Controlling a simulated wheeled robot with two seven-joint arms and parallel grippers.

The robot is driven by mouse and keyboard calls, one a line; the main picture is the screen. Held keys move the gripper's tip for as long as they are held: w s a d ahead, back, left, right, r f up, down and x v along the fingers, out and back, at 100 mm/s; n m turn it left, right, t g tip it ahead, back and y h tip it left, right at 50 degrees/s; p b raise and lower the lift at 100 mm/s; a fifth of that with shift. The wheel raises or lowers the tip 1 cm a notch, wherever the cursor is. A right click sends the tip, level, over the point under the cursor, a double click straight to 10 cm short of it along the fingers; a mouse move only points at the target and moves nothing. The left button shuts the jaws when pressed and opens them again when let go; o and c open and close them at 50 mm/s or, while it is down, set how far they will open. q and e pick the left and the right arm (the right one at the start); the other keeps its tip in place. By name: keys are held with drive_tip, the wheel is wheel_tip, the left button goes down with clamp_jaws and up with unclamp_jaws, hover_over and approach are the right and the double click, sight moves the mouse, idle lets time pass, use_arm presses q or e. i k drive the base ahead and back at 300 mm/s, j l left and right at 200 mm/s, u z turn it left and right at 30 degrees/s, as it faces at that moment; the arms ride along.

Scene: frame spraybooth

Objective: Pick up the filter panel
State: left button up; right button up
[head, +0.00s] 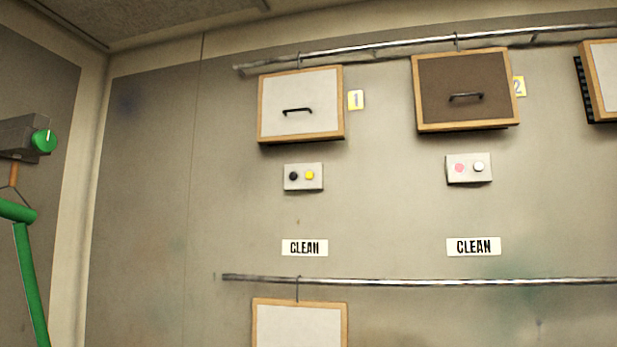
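Several wood-framed panels are in the head view, and I cannot tell which is the filter panel the task names. A pale panel (300,90) with a black handle is on the wall beside a yellow tag 1. A dark brown panel (466,78) with a black handle is to its right, beside a yellow tag 2. A third pale panel (606,75) is cut off at the right edge. A lower pale panel (299,328) hangs from a hook and is cut off at the bottom. Neither of my grippers is in view.
An upper metal rail (400,45) and a lower metal rail (420,280) cross the wall. At left are a grey box with a green knob (43,141) and a green bar (28,280).

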sight(468, 90)
drive_tip(key=z, duration=1.15)
